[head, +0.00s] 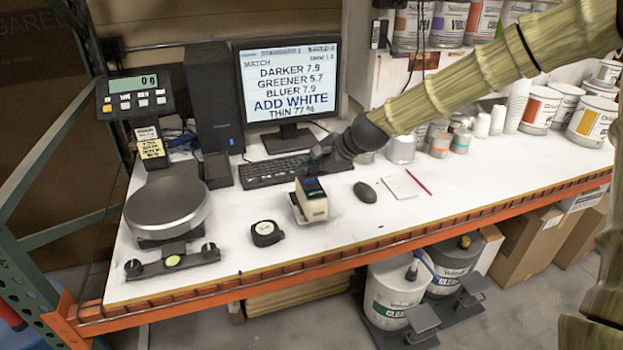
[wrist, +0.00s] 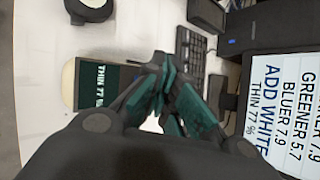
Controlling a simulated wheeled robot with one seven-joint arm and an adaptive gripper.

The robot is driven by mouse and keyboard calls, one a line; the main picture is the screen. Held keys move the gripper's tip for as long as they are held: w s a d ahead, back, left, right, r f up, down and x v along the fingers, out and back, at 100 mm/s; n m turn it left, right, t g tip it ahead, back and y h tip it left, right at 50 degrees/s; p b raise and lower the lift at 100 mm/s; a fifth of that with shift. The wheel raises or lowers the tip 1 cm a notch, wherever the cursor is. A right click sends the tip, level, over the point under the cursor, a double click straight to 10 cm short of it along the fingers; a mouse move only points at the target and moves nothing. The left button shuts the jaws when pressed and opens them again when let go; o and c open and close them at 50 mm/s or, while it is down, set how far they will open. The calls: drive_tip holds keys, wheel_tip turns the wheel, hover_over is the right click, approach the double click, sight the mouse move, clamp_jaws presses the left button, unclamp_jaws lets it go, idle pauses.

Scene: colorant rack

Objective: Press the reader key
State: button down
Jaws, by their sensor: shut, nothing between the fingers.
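The reader (head: 314,209) is a small beige and dark device standing on the white bench top. It has a dark screen on top, and in the wrist view the reader (wrist: 68,85) shows "THIN 77 %" on it. I cannot make out its key; part of the reader is hidden behind my fingers in the wrist view. My gripper (head: 318,156) is above and just behind the reader, near the front of the keyboard. In the wrist view my gripper (wrist: 163,68) is shut and empty, its fingers beside the screen. I cannot tell whether it touches the reader.
The monitor (head: 287,82) shows "ADD WHITE, THIN 77 %". A keyboard (head: 270,174) lies behind the reader. A scale (head: 167,207) stands at the left. Paint cans (head: 592,122) stand at the right.

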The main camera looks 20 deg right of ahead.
sight(308, 182)
drive_tip(key=shift+r+p, duration=0.3)
drive_tip(key=shift+r, duration=0.2)
drive_tip(key=shift+r+p, duration=2.1)
drive_tip(key=shift+r, duration=0.45)
